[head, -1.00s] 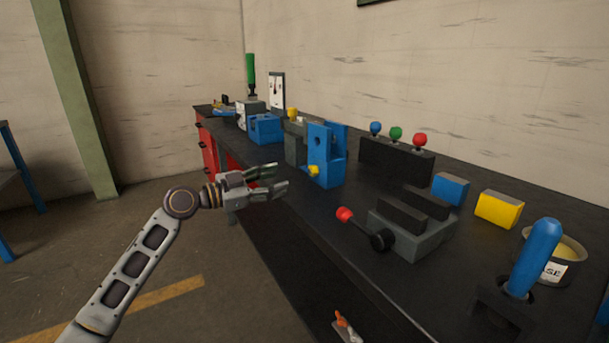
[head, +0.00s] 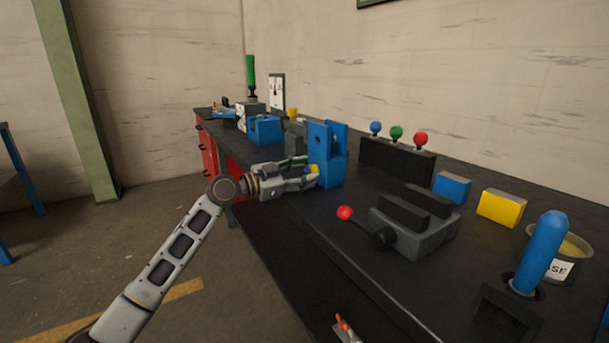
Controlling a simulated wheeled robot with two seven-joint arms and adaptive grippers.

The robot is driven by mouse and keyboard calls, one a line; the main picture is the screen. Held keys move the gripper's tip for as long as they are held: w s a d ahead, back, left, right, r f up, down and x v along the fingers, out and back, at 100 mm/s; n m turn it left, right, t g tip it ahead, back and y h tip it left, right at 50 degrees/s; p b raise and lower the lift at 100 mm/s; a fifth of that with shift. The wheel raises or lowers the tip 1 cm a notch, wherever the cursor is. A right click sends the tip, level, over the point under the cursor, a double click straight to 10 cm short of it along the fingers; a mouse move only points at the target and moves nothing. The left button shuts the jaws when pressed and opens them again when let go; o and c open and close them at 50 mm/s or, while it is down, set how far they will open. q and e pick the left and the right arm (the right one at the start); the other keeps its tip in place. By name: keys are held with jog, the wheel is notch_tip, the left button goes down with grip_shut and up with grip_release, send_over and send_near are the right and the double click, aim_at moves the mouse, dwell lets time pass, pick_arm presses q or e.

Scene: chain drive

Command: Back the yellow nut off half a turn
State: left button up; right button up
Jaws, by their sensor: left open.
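The yellow nut (head: 314,169) sits low on the front face of the upright blue bracket (head: 327,145), on the dark workbench. My left gripper (head: 312,172) is open, with its fingertips right at the nut, one finger above and one below it in the picture. The fingers hide part of the nut, and I cannot tell whether they touch it.
A grey vise (head: 412,235) with a red-knobbed handle (head: 345,213) stands nearer on the bench (head: 330,225). A black rack with coloured knobs (head: 395,160), a blue block (head: 452,187) and a yellow block (head: 501,208) stand to the right. A blue handle (head: 538,255) stands at front right.

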pick_arm(q)
jog(key=shift+w+d, duration=0.2)
jog(key=shift+d, duration=0.05)
jog(key=c, duration=1)
pick_arm(e)
jog(key=shift+r, duration=0.15)
pick_arm(q)
jog(key=n+p, duration=0.4)
jog(key=shift+r, duration=0.15)
jog(key=shift+n+p, duration=0.65)
jog(key=shift+n, duration=0.35)
jog(key=shift+n+p, duration=0.35)
jog(key=shift+n, duration=0.25)
pick_arm(e)
notch_tip(320, 180, up, 8)
jog(key=d+g+h, duration=0.1)
jog(key=shift+s+d+n, duration=0.3)
